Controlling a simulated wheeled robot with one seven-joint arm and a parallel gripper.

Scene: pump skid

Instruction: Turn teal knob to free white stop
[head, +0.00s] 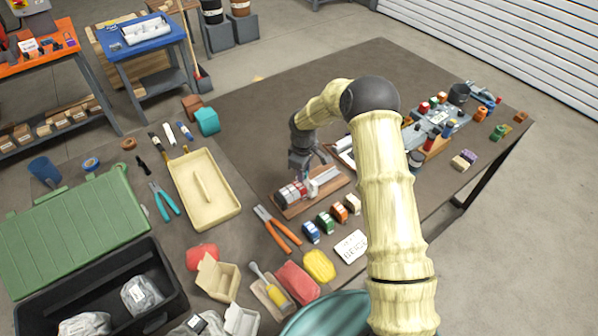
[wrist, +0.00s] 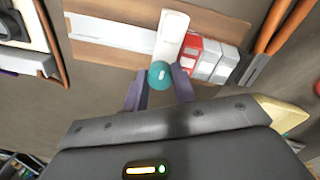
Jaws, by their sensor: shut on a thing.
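The teal knob (wrist: 160,74) is small and round, with a pale mark on its face. It sits at the near end of the white stop (wrist: 172,32), a pale block lying across the wooden board (wrist: 105,32). My gripper (wrist: 159,86) is shut on the knob, one purple-grey finger on each side. In the head view my gripper (head: 307,172) reaches down over the board (head: 337,188); the knob cannot be made out there.
A cream tray (head: 232,212) is at the left. The table behind the board (head: 262,125) is clear.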

